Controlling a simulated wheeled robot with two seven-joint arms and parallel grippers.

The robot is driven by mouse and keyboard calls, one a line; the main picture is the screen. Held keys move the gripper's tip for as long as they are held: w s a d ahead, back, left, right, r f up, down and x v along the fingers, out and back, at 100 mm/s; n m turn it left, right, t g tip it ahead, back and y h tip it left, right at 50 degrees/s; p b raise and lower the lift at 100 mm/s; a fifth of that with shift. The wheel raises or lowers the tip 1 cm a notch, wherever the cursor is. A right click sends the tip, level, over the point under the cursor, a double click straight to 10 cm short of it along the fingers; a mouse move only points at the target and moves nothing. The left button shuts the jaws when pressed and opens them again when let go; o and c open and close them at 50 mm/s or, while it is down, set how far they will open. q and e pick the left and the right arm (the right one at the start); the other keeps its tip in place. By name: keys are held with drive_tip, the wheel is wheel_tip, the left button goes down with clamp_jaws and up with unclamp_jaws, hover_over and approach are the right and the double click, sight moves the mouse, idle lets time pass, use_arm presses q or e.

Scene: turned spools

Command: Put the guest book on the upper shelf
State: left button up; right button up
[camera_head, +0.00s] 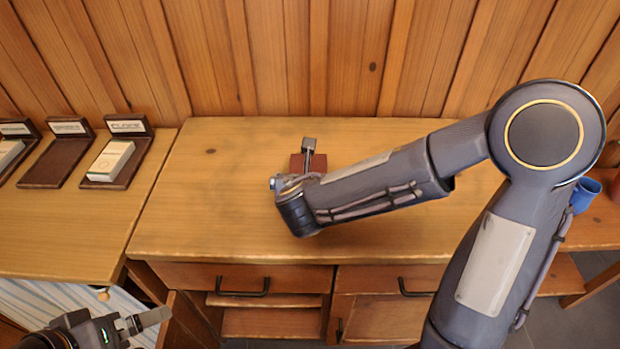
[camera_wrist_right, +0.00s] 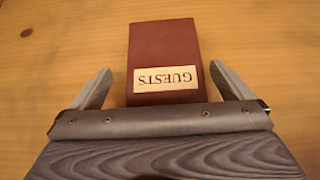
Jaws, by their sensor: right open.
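The guest book (camera_wrist_right: 165,45), dark red with a white label reading GUESTS, lies on the wooden desk top; it also shows in the head view (camera_head: 319,162), partly hidden by my right gripper. My right gripper (camera_wrist_right: 163,78) is open, with one finger on each side of the book's labelled end and a gap to each side. My left gripper (camera_head: 145,322) is low at the bottom left, away from the book; its jaw opening is unclear. Under the desk, an open compartment shows a shelf board (camera_head: 265,300); whether this is the upper shelf is unclear.
The desk top (camera_head: 210,200) is clear left of the book. Labelled dark stands (camera_head: 128,127) stand on the left table, one holding a white box (camera_head: 110,160). A drawer with a black handle (camera_head: 243,292) is above the compartment. A blue cup (camera_head: 586,194) stands at the right.

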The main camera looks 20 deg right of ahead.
sight(318, 162)
drive_tip(key=x, duration=0.4)
drive_tip(key=shift+w+d+f, duration=0.15)
drive_tip(key=shift+w+d, duration=0.1)
drive_tip(key=shift+d, duration=0.1)
drive_tip(key=c, duration=1.1)
drive_tip(key=shift+c, duration=0.2)
drive_tip(key=shift+r, duration=0.2)
